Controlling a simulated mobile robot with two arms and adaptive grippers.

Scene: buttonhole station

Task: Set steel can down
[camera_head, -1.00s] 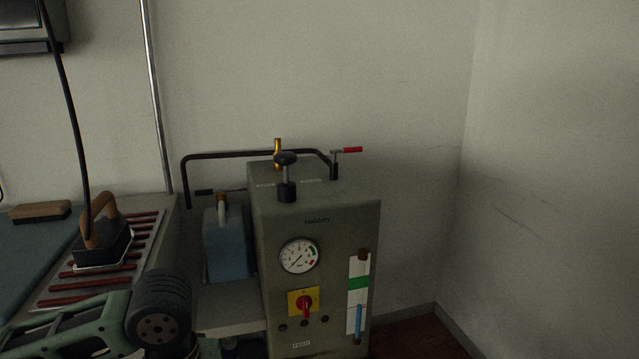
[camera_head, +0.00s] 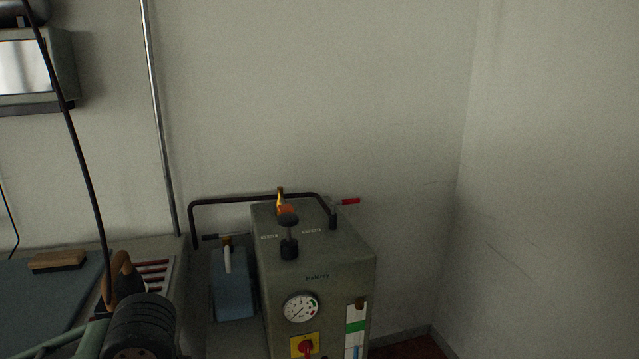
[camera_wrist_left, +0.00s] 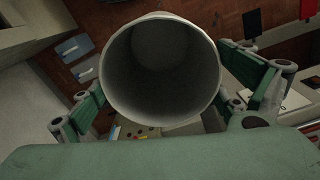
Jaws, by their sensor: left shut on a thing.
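The steel can (camera_wrist_left: 125,85) fills the middle of the left wrist view, its round open mouth toward the camera and its inside dark and seemingly empty. My left gripper (camera_wrist_left: 165,95) is shut on it, with green fingers on both sides of its wall. In the head view only part of my left arm shows at the bottom left; the can and the fingertips are out of that view. What lies directly under the can is hidden by it. My right gripper is in neither view.
A grey steam boiler (camera_head: 335,262) with a gauge and bent black pipe stands at centre. A blue container (camera_head: 232,285) is left of it. An iron (camera_head: 122,280) with a hanging cord and a brush (camera_head: 58,261) are further left. Bare walls stand behind and right.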

